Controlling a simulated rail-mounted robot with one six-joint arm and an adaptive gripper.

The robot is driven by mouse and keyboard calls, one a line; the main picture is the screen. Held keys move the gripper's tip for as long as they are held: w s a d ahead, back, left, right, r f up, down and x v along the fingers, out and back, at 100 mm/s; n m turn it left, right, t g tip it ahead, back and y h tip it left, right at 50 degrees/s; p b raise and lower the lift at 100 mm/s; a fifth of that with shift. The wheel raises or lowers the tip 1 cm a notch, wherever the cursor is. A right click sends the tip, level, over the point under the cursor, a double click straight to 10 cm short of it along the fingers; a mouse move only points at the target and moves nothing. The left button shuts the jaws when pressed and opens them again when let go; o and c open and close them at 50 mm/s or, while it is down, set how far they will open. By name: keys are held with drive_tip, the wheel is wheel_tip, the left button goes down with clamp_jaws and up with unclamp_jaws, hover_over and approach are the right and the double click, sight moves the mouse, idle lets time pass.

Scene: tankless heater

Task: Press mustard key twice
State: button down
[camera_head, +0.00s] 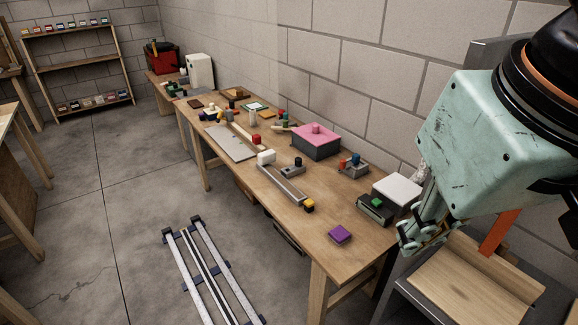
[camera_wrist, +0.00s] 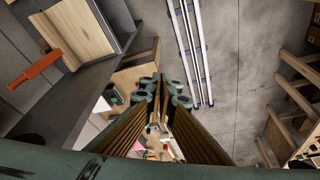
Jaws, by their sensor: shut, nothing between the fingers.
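I cannot make out for certain which thing is the mustard key. A small yellow-and-black block (camera_head: 308,205) sits by the near end of a grey slotted rail on the long workbench (camera_head: 365,248). A flat yellowish piece (camera_head: 241,115) lies farther back on the bench. Both are small in the head view. My gripper (camera_head: 407,246) is shut and empty, at the right, past the bench's near right end and apart from both yellow pieces. In the wrist view, my gripper's fingers (camera_wrist: 158,88) point down the bench, whose things are tiny there.
Near my gripper stand a white-topped device with a green button (camera_head: 376,202) and a purple block (camera_head: 340,235). A pink-lidded box (camera_head: 316,142) stands by the wall. A wooden tray (camera_head: 475,280) with an orange strip (camera_head: 499,233) is below my arm. Floor rails (camera_head: 212,270) lie left.

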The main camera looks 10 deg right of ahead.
drive_tip(key=w+d+n+g+h+p, duration=0.15)
drive_tip(key=w+d+n, duration=0.25)
drive_tip(key=w, duration=0.4)
drive_tip(key=w+d+n+h, duration=0.2)
drive_tip(key=w+d+n, duration=0.2)
drive_tip(key=w, duration=0.4)
drive_tip(key=n+t+h+p, duration=0.3)
drive_tip(key=n+h+p, duration=0.1)
drive_tip(key=n, duration=2.3)
hover_over(308, 202)
wheel_tip(308, 202, down, 32)
drive_tip(key=shift+w, duration=0.15)
drive_tip(key=shift+f, duration=0.2)
drive_tip(key=shift+f+b, duration=2.95)
drive_tip(key=shift+f, duration=1.25)
drive_tip(key=shift+f+b, duration=0.35)
drive_tip(key=shift+f, duration=0.05)
